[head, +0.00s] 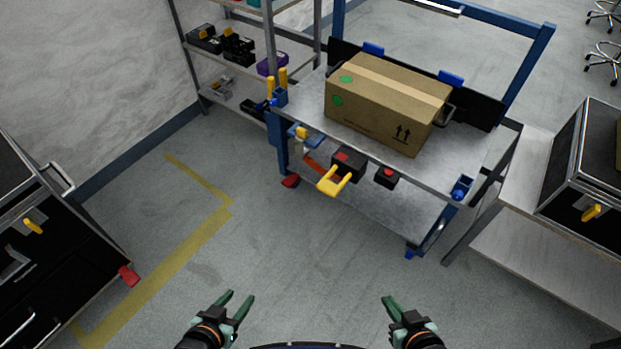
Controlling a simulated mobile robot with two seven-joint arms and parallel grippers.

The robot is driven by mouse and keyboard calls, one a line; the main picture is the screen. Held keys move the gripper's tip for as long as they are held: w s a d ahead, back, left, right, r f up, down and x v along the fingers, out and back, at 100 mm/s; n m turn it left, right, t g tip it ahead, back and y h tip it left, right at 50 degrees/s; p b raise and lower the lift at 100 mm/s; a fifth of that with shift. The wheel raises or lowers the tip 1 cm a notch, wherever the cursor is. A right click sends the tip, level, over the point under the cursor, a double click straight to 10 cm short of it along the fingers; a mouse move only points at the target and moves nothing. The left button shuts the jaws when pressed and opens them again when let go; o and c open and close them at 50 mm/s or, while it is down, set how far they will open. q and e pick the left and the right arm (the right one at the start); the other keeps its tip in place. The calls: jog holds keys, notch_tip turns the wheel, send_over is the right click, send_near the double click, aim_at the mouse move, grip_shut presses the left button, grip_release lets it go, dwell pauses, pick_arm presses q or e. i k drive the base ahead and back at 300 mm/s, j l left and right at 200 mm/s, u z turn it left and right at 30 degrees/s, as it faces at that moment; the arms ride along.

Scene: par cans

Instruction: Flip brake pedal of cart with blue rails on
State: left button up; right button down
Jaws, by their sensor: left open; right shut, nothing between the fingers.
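The cart with blue rails (476,178) stands ahead of me, with a grey top and a lower shelf. A small red pedal (290,181) shows low at its front left corner, near the floor; whether it is up or down I cannot tell. My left gripper (239,297) is open and empty over the floor at the bottom of the view. My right gripper (388,299) is shut and empty, further right. Both grippers are well apart from the cart and the pedal.
A cardboard box (385,105) sits on the cart. A black cabinet (60,270) with a red pedal (129,276) stands left. Shelving (235,70) is behind; another table (530,240) stands right. The floor between me and the cart is clear.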

aim_at(289, 181)
jog(key=i+j+z, duration=0.25)
jog(key=z, duration=0.15)
jog(key=i+j+z, duration=0.15)
jog(key=j+z, duration=0.25)
jog(key=i+j+z, duration=0.15)
jog(key=j, duration=0.25)
jog(key=i+j+z, duration=0.15)
jog(key=j, duration=0.3)
jog(key=i+j, duration=0.1)
jog(key=j, duration=0.4)
jog(key=i+j, duration=0.15)
jog(key=j, duration=0.4)
jog(key=i+j+z, duration=0.1)
jog(key=j, duration=0.4)
jog(key=i+j, duration=0.1)
jog(key=j, duration=0.4)
jog(key=i+j, duration=0.1)
jog(key=j, duration=0.45)
jog(key=i+j+z, duration=0.1)
jog(key=j, duration=0.4)
